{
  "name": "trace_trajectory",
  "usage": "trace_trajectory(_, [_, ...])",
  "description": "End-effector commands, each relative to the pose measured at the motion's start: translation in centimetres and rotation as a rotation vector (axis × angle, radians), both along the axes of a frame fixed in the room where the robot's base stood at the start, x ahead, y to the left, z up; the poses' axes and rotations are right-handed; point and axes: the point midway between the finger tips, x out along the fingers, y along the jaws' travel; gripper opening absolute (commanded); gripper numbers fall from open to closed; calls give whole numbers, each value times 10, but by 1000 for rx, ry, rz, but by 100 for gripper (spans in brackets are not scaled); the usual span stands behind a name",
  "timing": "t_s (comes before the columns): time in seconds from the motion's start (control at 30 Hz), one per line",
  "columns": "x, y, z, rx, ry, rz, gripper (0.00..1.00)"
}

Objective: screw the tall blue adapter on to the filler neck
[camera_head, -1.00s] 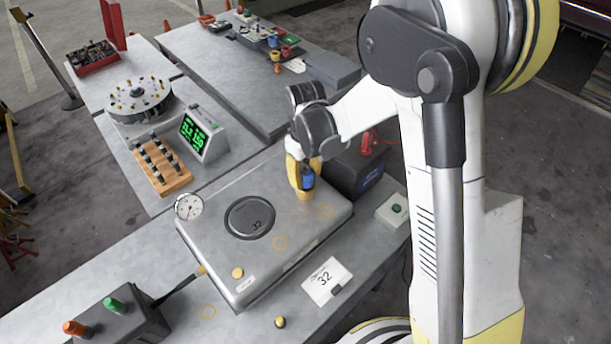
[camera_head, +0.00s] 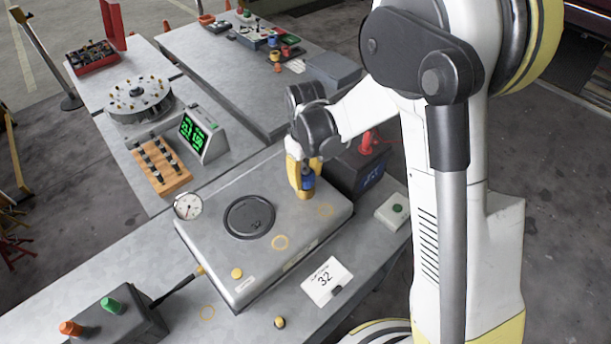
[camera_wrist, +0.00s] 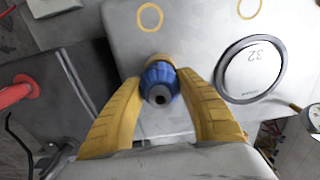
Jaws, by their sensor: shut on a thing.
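The blue adapter (camera_wrist: 160,82) is between the yellow fingers of my gripper (camera_wrist: 160,100), which is shut on it. In the wrist view I see it from its end, with a dark hole in the middle. In the head view the adapter (camera_head: 308,182) shows between the fingers of my gripper (camera_head: 302,185), over the right back part of the grey tank (camera_head: 210,235). A brass-coloured ring (camera_wrist: 158,60), likely the filler neck, shows just behind the adapter. The adapter looks upright on or right above it; I cannot tell how far the threads engage.
The tank top has a round lid (camera_head: 250,217) marked 32 and a dial gauge (camera_head: 188,206). A dark box with a red clamp (camera_head: 366,146) stands close behind my gripper. A card (camera_head: 327,281) lies in front. A wooden rack (camera_head: 160,168) and a green display (camera_head: 203,135) stand left.

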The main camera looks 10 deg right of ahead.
Motion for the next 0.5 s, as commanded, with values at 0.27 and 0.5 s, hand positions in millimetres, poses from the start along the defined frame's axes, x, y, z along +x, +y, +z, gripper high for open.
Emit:
trace_trajectory(0.27, [0,0,-3,0,0,-25,11])
trace_trajectory(0.5, [0,0,-6,0,0,-417,11])
